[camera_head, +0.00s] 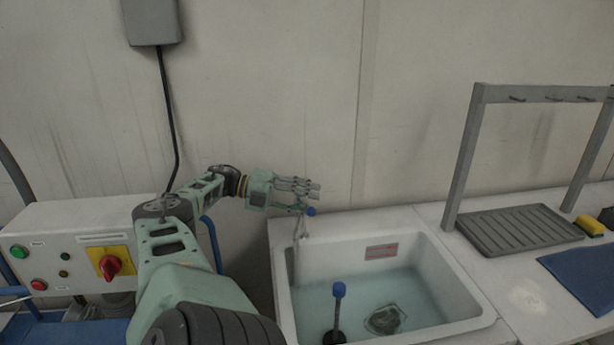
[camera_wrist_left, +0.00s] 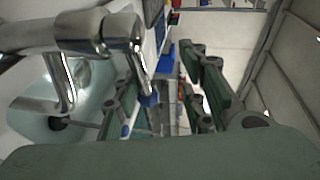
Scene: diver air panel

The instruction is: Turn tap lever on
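A chrome tap (camera_wrist_left: 70,35) fills the upper left of the left wrist view, with its spout (camera_wrist_left: 65,88) pointing down over the sink. Its lever (camera_wrist_left: 128,50) ends in a blue tip (camera_wrist_left: 148,99). In the head view the blue tip (camera_head: 311,212) shows just below the fingers of my left gripper (camera_head: 305,188). In the left wrist view my left gripper (camera_wrist_left: 170,100) is open, its two fingers apart. The lever tip lies near the left finger, partly across it; I cannot tell whether they touch. My right gripper is not in view.
A white sink (camera_head: 440,275) holds water, a blue-capped upright rod (camera_head: 338,300) and a dark drain (camera_head: 385,319). A control box (camera_head: 60,235) with a red knob stands left. A grey ribbed tray (camera_head: 515,230) and rack (camera_head: 470,150) stand right. The wall is close behind.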

